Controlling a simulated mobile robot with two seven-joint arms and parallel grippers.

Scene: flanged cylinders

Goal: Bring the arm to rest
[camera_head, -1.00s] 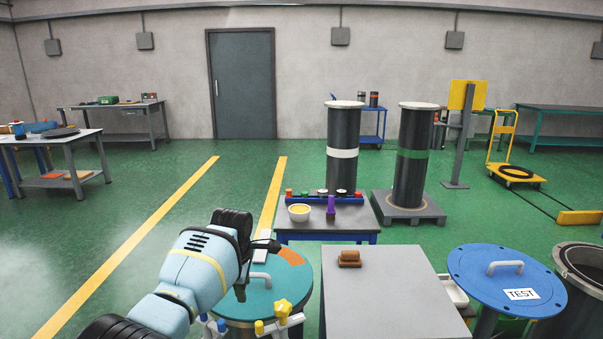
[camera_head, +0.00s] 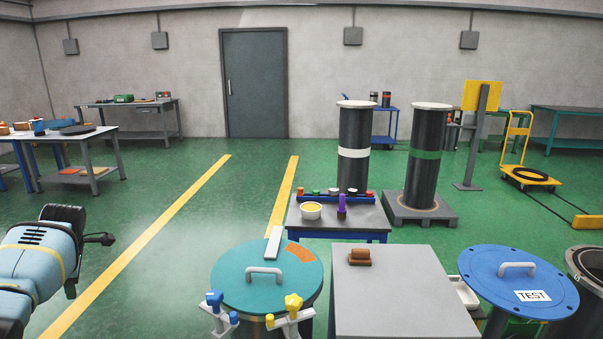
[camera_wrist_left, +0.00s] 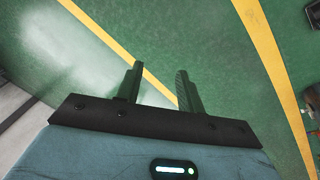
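My left arm comes in at the lower left of the head view. Its gripper (camera_head: 104,239) is out over bare green floor, to the left of the teal-lidded cylinder (camera_head: 232,283) and apart from it. In the left wrist view, the two fingers (camera_wrist_left: 160,86) stand apart with only floor and a yellow line between them, so the gripper is open and empty. My right gripper is not in view. The teal lid has a pale handle and lies on its cylinder, with yellow and blue knobbed clamps at the front rim.
A grey table (camera_head: 400,300) with a brown block (camera_head: 359,257) stands right of the teal lid. A blue TEST lid (camera_head: 490,275) is further right. A small table (camera_head: 337,218) holds a bowl (camera_head: 311,211). Tall dark cylinders (camera_head: 354,170) stand behind. The floor at left is clear.

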